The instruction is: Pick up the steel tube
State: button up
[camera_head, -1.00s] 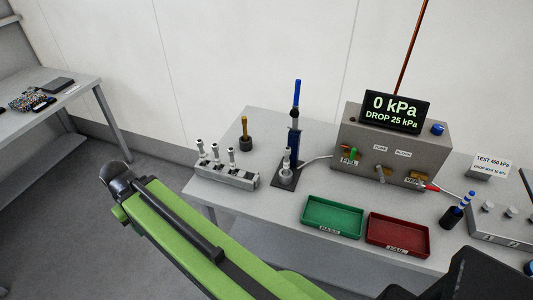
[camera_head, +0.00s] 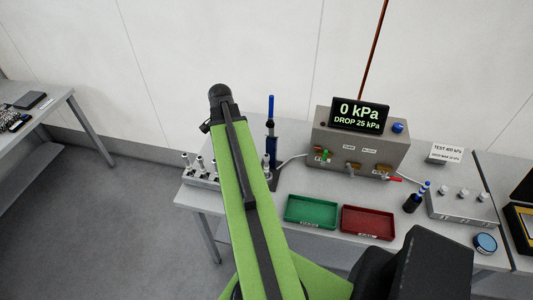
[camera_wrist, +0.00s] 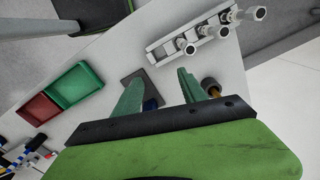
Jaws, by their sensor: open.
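Several silver, steel-looking tubes (camera_head: 199,163) stand upright in a grey rack (camera_head: 203,181) at the left end of the bench; I cannot tell which one is meant. The tubes (camera_wrist: 190,48) and rack (camera_wrist: 180,42) also show at the upper right of the wrist view. My gripper (camera_wrist: 160,76) is open, with nothing seen between its fingers, and is apart from the rack. In the head view my arm hides the rack's right end, and the fingers cannot be made out.
A stand with a blue-topped rod (camera_head: 271,120) is close right of my arm. A brass piece (camera_wrist: 210,84) is near my right finger. Green tray (camera_head: 312,212), red tray (camera_head: 368,222) and the pressure box (camera_head: 360,150) lie farther right. The floor at left is clear.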

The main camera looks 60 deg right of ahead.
aim_at(266, 163)
jog(key=s+d+r+m+p, duration=0.3)
jog(key=s+d+r+m, duration=0.25)
jog(key=s+d, duration=0.5)
notch_tip(266, 163, down, 18)
jog(key=b, duration=1.8)
jog(key=shift+a+f, duration=0.15)
jog(key=shift+f, duration=0.1)
jog(key=shift+r, duration=0.2)
grip_shut()
